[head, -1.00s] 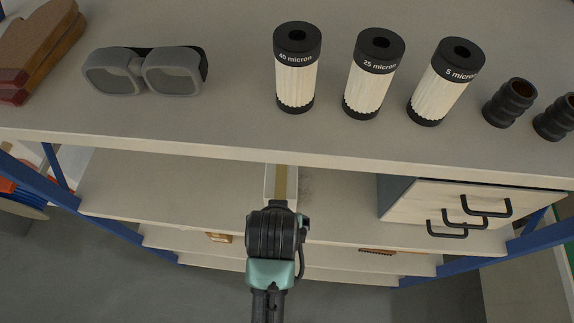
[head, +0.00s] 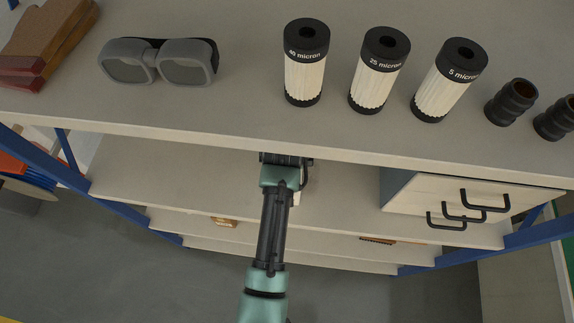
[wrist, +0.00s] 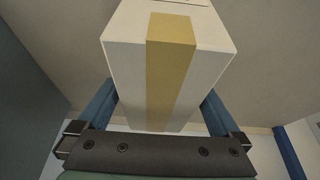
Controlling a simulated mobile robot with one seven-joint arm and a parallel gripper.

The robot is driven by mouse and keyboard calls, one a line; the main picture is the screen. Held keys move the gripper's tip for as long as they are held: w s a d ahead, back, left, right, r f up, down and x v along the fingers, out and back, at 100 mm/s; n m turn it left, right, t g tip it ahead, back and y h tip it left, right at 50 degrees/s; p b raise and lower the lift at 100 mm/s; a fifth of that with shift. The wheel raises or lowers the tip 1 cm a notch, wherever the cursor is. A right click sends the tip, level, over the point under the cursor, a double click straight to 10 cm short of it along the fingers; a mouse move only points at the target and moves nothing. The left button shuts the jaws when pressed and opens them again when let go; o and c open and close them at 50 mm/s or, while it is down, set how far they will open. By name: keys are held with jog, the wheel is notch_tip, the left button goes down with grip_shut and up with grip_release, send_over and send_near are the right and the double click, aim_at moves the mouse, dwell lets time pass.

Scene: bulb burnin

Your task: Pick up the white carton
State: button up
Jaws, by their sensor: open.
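The white carton with a tan tape stripe (wrist: 170,75) fills the upper middle of the wrist view. My gripper (wrist: 160,98) is open, with one blue finger on each side of the carton's near end. I cannot tell whether either finger touches it. In the head view my gripper (head: 285,160) reaches under the front edge of the top board, toward the shelf below. There the arm and the board hide nearly all of the carton, and the fingertips are hidden too.
The top board (head: 180,125) overhangs my gripper closely. It carries grey goggles (head: 160,62), several filters such as the 40 micron one (head: 305,65), and dark ribbed fittings (head: 510,102). A drawer unit (head: 420,195) stands right on the lower shelf (head: 150,180), whose left part is clear.

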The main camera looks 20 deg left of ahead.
jog(key=shift+w+f, duration=0.2)
jog(key=shift+f, duration=0.25)
jog(key=shift+f, duration=0.25)
dwell(0.3)
jog(key=c, duration=1.2)
jog(key=shift+c, duration=0.6)
jog(key=shift+r, duration=0.15)
